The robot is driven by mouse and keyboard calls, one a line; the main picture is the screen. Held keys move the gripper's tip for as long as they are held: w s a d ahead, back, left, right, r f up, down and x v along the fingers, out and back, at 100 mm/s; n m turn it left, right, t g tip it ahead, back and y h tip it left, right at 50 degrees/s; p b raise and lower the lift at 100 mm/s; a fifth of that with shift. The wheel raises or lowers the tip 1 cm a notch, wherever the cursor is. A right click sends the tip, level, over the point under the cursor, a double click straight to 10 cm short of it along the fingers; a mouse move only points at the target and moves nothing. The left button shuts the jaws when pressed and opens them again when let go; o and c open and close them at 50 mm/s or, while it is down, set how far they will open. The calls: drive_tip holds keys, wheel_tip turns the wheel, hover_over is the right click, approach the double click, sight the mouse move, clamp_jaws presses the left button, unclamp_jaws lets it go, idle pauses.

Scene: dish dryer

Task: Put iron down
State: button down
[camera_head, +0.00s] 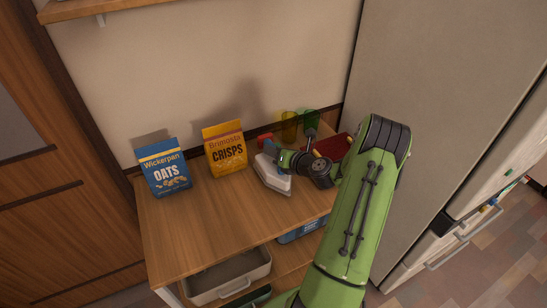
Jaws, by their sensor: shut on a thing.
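The iron (270,174) is white and grey-blue and shows at the right part of the wooden counter top, just right of the crisps box. My gripper (284,160) is shut on the iron from the right side, and my green arm reaches in from the lower right. The gripper's fingers and the iron's handle are partly hidden by the wrist. The iron looks close to the counter top (205,220), but I cannot tell whether it touches it.
A blue oats box (166,172) and a yellow crisps box (226,152) stand left of the iron. Green and yellow cups (309,119) and a red item (333,147) are behind it. A tall fridge (440,90) bounds the right. The counter's front left is clear.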

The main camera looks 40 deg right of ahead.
drive_tip(key=shift+f, duration=0.7)
drive_tip(key=c, duration=1.3)
unclamp_jaws()
drive_tip(key=shift+f, duration=0.15)
drive_tip(key=o, duration=0.4)
drive_tip(key=shift+s, duration=0.1)
drive_tip(key=shift+o, duration=0.2)
